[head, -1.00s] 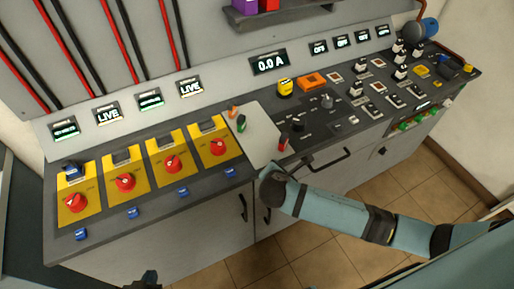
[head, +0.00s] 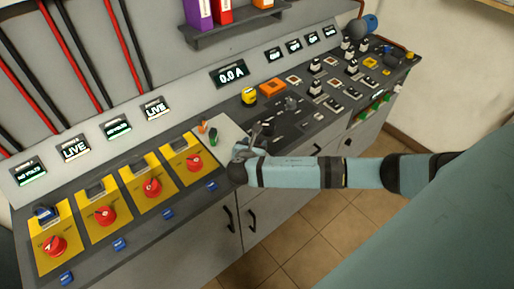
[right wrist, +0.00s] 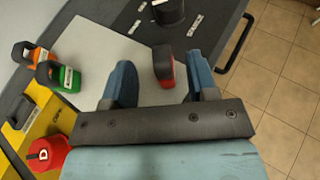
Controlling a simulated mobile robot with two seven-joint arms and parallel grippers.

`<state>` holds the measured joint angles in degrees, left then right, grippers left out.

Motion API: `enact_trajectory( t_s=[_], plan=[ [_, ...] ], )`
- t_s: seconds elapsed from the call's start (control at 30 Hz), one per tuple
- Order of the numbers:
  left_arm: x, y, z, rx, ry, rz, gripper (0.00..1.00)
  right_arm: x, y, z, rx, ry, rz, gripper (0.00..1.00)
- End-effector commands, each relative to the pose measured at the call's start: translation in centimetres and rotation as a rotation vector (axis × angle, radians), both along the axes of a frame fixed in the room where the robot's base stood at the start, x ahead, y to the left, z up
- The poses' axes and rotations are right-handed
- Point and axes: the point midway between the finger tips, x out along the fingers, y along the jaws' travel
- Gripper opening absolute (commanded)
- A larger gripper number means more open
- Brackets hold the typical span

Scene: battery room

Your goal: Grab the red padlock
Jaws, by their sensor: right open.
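The red padlock (right wrist: 167,80), red with a black upper part, shows in the right wrist view at the right edge of a light grey plate. My right gripper (right wrist: 159,62) is open, with its two blue fingers on either side of the padlock in that view. The padlock appears closer to the right finger; I cannot tell whether they touch. In the head view my right gripper (head: 257,138) is over the console by the plate, and the red padlock is hidden there. My left gripper is not in view.
A green padlock (right wrist: 66,80) and an orange padlock (right wrist: 30,55) sit at the plate's (right wrist: 100,50) left side. Yellow panels with red rotary switches (head: 194,163) lie left. A black knob (right wrist: 168,12) stands just beyond the red padlock. A door handle (head: 251,220) is below the console.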

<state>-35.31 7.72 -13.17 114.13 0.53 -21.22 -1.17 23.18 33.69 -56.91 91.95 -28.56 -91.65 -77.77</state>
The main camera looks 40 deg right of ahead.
Motion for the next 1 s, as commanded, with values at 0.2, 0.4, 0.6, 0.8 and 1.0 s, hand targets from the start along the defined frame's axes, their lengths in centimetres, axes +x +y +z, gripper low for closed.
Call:
enact_trajectory(
  t_s=[0.2,0.4,0.6,0.8,1.0],
  plan=[
    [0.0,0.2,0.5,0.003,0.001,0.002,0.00,1.2,-1.6,-0.8,-0.001,0.000,-0.002,0.53],
    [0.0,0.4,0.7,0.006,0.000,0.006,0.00,2.8,-3.5,-2.0,0.000,0.000,-0.001,0.53],
    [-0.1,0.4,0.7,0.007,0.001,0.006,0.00,3.1,-3.8,-2.4,0.002,0.000,0.001,0.53],
    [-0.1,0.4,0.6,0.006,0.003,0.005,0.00,3.1,-3.8,-2.4,0.002,0.000,0.001,0.30],
    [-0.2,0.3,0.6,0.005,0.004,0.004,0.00,3.1,-3.8,-2.3,0.002,0.000,0.001,0.00]
  ],
)
